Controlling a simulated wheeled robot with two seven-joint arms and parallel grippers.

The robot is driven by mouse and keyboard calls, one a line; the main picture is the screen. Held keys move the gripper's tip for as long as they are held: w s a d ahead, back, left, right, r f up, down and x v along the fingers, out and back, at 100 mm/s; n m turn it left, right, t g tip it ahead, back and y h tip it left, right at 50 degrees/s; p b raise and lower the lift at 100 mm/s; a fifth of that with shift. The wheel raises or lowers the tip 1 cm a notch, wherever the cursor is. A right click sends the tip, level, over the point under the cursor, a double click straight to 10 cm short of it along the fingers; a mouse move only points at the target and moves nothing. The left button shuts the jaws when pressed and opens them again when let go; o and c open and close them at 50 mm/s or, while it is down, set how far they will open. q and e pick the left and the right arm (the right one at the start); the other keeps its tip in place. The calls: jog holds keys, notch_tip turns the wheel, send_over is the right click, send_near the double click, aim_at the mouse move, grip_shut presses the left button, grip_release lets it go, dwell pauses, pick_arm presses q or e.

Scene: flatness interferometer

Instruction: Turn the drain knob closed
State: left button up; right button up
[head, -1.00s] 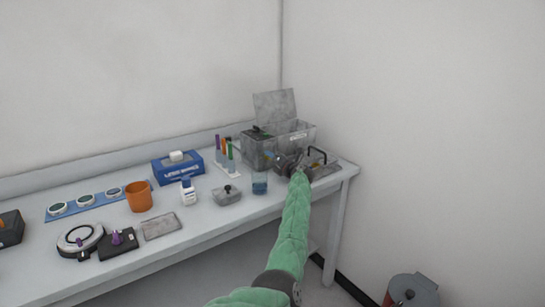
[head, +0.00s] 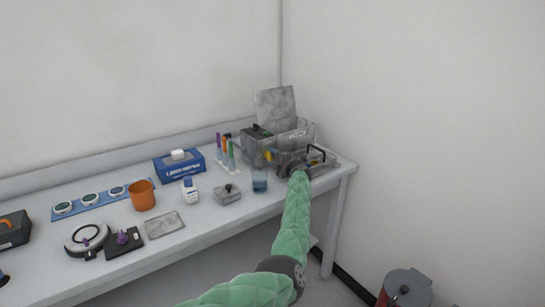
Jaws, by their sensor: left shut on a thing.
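A grey, partly clear tank (head: 256,150) with a raised lid stands at the far right end of the bench. A small yellow part, apparently the drain knob (head: 268,156), shows low on the tank's front. My left gripper (head: 284,167) is at the tank's front right, close to this yellow part, at the end of a green-sleeved arm. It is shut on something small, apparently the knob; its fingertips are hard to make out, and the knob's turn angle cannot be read. My right gripper is not in view.
A metal tray with a black handle (head: 317,155) sits right of the gripper. A beaker of blue liquid (head: 260,181), a grey lidded block (head: 227,194) and a tube rack (head: 229,163) stand to the left. The wall is close on the right; a bin (head: 405,289) stands below.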

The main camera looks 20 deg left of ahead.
pick_arm(q)
jog(key=shift+d, duration=0.1)
dwell(0.3)
jog(key=o, duration=1)
